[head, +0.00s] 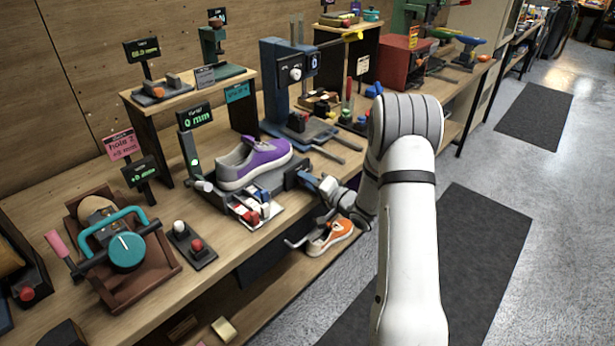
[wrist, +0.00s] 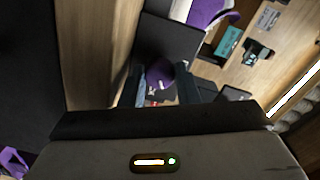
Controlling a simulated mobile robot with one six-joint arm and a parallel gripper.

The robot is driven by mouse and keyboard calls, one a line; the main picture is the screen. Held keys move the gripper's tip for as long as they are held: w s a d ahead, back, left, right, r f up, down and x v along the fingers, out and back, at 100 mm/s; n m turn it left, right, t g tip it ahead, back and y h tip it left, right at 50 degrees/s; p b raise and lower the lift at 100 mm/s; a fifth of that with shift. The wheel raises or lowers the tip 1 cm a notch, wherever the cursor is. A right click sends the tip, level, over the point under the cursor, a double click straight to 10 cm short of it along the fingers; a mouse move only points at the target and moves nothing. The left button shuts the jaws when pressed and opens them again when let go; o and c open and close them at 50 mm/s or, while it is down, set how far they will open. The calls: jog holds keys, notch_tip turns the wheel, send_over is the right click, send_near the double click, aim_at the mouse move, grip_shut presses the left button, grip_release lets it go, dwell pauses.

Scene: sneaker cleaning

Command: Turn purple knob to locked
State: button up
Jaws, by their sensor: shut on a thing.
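The purple knob (wrist: 161,72) shows in the wrist view between the two dark fingers of my gripper (wrist: 168,92). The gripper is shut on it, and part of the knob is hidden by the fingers. In the head view my gripper (head: 312,182) is at the right end of the fixture that bears the purple and grey sneaker (head: 262,155). The knob itself is hidden in that view, and its setting cannot be read. The sneaker also shows at the top of the wrist view (wrist: 208,12).
A small display reading 0 mm (head: 197,117) stands behind the sneaker. A tray of small red, white and blue parts (head: 252,209) lies in front of it. An orange sneaker (head: 330,236) is on the lower shelf. A teal-handled press (head: 126,250) stands at left.

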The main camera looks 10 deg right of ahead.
jog(key=m+p, duration=0.2)
jog(key=m, duration=0.1)
jog(key=shift+r, duration=0.1)
jog(key=shift+m+p, duration=0.7)
jog(key=shift+m, duration=0.6)
jog(key=o, duration=1)
jog(key=shift+s, duration=0.1)
jog(key=shift+c, duration=0.2)
jog(key=shift+f, duration=0.2)
